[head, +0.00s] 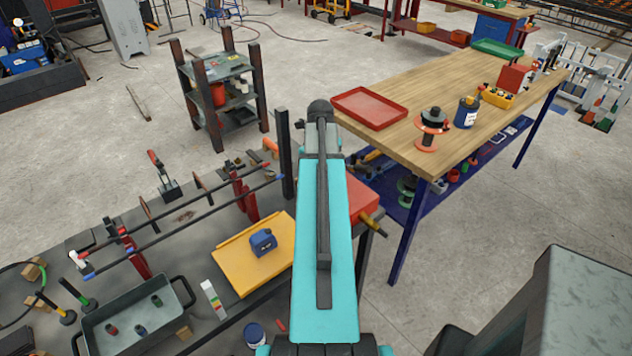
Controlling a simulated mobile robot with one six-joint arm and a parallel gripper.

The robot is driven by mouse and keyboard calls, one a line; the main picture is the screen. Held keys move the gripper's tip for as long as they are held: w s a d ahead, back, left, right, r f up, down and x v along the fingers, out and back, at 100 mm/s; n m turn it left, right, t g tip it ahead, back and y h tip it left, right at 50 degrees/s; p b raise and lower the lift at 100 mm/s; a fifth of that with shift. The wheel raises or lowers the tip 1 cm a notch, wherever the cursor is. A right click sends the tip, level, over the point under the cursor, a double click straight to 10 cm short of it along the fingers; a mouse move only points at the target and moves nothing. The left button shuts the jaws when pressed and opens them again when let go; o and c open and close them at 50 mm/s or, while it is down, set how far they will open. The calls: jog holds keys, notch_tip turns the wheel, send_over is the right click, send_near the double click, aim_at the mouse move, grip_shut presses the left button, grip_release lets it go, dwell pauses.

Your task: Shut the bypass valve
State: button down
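I cannot pick out the bypass valve for certain. A red-handled lever (155,160) stands on a small dark base just behind the bars. My teal arm (325,250) rises through the middle of the picture to a dark joint. My gripper is not in view, and my arm hides part of the bench behind it.
The bench also holds a yellow tray (228,276) with a blue object (263,242), and a grey bin (145,335). A wooden-topped table (410,145) stands right of my arm, with a red tray (369,107). A dark shelf (228,65) stands behind.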

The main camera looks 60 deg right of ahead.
jog(key=shift+w+a, duration=0.15)
jog(key=c, duration=1.7)
grip_release()
jog(key=shift+w, duration=0.1)
jog(key=shift+r, duration=0.1)
jog(key=shift+s+r+b, duration=0.2)
jog(key=shift+r+b, duration=0.2)
jog(key=shift+r, duration=0.75)
jog(key=shift+w+r+b, duration=0.1)
jog(key=shift+r+b, duration=1.15)
jog(key=shift+r, duration=4.4)
